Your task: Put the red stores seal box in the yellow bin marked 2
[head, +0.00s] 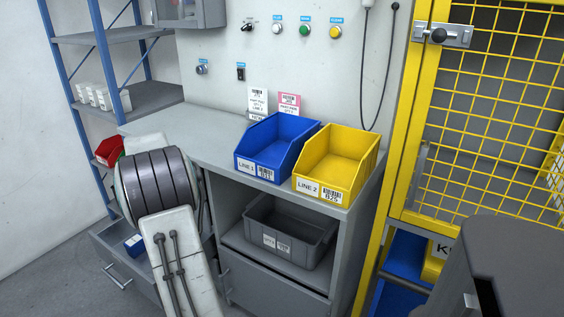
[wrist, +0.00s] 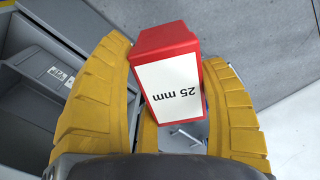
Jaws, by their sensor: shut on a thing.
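The red stores seal box (wrist: 172,75) has a white face reading "25 mm", upside down in the wrist view. My gripper (wrist: 165,110) has yellow fingers shut on this box, one on each side. In the head view my arm hides the gripper. The yellow bin marked 2 (head: 338,162) stands on the right end of the grey workbench, open at the top, with a "LINE 2" label on its front. Its visible inside is empty. The arm is to the left of the bin.
A blue LINE 1 bin (head: 275,150) stands left of the yellow bin. A grey tote (head: 290,235) is on the shelf below. A yellow mesh gate (head: 490,120) stands at right. A small red shape (head: 107,151) shows left of my arm; I cannot tell what it is.

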